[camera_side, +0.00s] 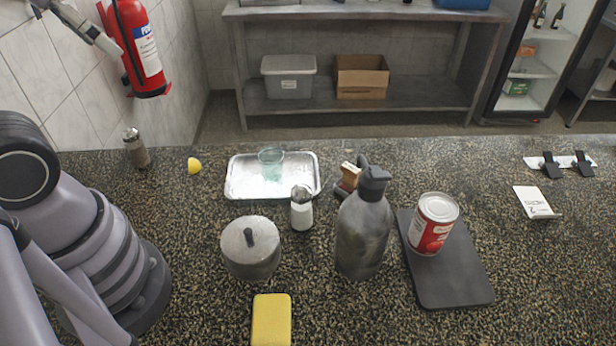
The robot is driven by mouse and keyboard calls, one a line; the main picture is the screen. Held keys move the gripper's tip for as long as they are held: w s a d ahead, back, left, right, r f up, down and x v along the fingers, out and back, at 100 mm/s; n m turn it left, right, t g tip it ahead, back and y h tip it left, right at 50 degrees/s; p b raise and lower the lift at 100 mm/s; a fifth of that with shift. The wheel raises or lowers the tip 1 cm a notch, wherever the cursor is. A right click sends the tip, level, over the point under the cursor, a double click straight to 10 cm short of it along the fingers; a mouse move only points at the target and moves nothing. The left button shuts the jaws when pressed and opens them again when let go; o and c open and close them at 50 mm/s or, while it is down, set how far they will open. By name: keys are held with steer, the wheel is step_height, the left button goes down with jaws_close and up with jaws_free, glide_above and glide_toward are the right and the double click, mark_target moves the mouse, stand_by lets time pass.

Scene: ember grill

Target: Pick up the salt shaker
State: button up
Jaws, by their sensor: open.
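The salt shaker (302,210), a small clear shaker with white contents and a metal top, stands upright on the dark speckled counter near the middle of the side view. It is just in front of the metal tray's right corner and to the right of a lidded pot. A second shaker (137,149) with darker, brownish contents stands at the back left. My arm rises at the left edge and leaves the frame.
A metal tray (240,188) holds a glass (271,163). Near the salt shaker are the pot (250,255), a tall grey bottle (362,235) and a wooden-topped item (349,177). A can (433,224) stands on a black board (455,285). A yellow sponge (271,322) lies in front.

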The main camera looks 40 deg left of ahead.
steer(key=w+d+f+n+g+h, duration=0.3)
steer(key=w+f+n+g+h, duration=0.65)
steer(key=w+f, duration=0.45)
steer(key=n+t+h, duration=0.8)
steer(key=n+t, duration=0.1)
steer(key=n, duration=0.3)
glide_toward(300, 195)
steer(key=shift+m+g, duration=0.25)
steer(key=a, duration=0.1)
steer(key=a+f, duration=0.1)
steer(key=a, duration=0.2)
steer(key=shift+w+a+f, duration=0.1)
steer(key=shift+a+f, duration=0.15)
steer(key=shift+a, duration=0.05)
steer(key=shift+w+d+f, duration=0.1)
steer(key=shift+d+f, duration=0.05)
steer(key=shift+d, duration=0.15)
steer(key=x, duration=1.3)
steer(key=shift+w, duration=0.15)
steer(key=c, duration=1.3)
